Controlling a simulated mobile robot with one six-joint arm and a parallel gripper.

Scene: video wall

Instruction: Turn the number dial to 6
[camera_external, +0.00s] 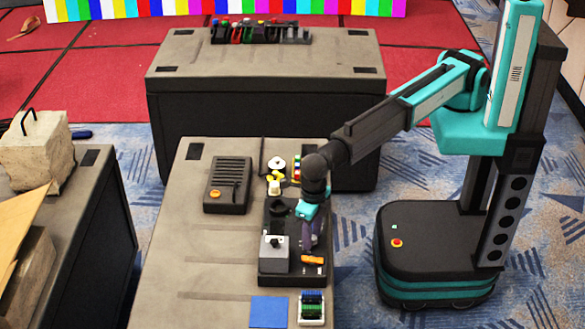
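My gripper (311,240) points down over the right part of a black panel (289,281) on the near table. Its fingers are small and dark in this view, and the gap between them cannot be made out. The panel carries a grey box (274,256) with a small dark knob on top, a dark round part (280,207) at its far end and an orange piece (313,260) just below the gripper. No numbers are readable, so I cannot tell which part is the number dial or where it points. Contact with the panel cannot be judged.
A black ribbed box (228,185) with an orange button stands left of the panel. White, yellow and coloured small parts (277,174) lie behind it. A blue square (268,312) and a white-framed block (311,308) are in front. The near table's left side (185,270) is clear.

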